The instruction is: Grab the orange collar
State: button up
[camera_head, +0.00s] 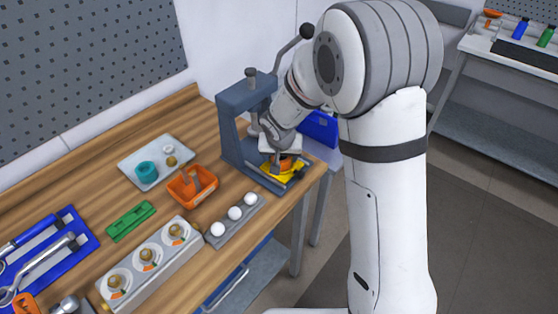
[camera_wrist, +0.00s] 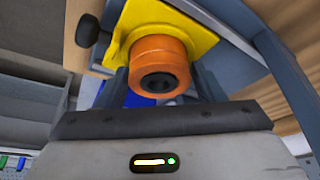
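The orange collar (camera_wrist: 160,68) is a short, thick ring with a dark bore. It sits against a yellow plate (camera_wrist: 188,33) in the wrist view. In the head view the collar (camera_head: 287,164) shows small on the yellow piece at the base of the grey-blue press. My gripper (camera_wrist: 160,88) has its dark fingers on either side of the collar, and they look spread with a slight gap. The fingertips are partly hidden behind the collar, so contact is not clear. In the head view my gripper (camera_head: 278,158) is low over the collar and partly covers it.
The grey-blue press frame (camera_head: 232,135) stands close around my gripper, with a black-knobbed lever above. An orange bin (camera_head: 181,195), a rail with white balls (camera_head: 233,223), a pale tray (camera_head: 137,178) and a green piece (camera_head: 130,221) lie to the left. The bench edge is near the press.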

jog(key=c, duration=0.8)
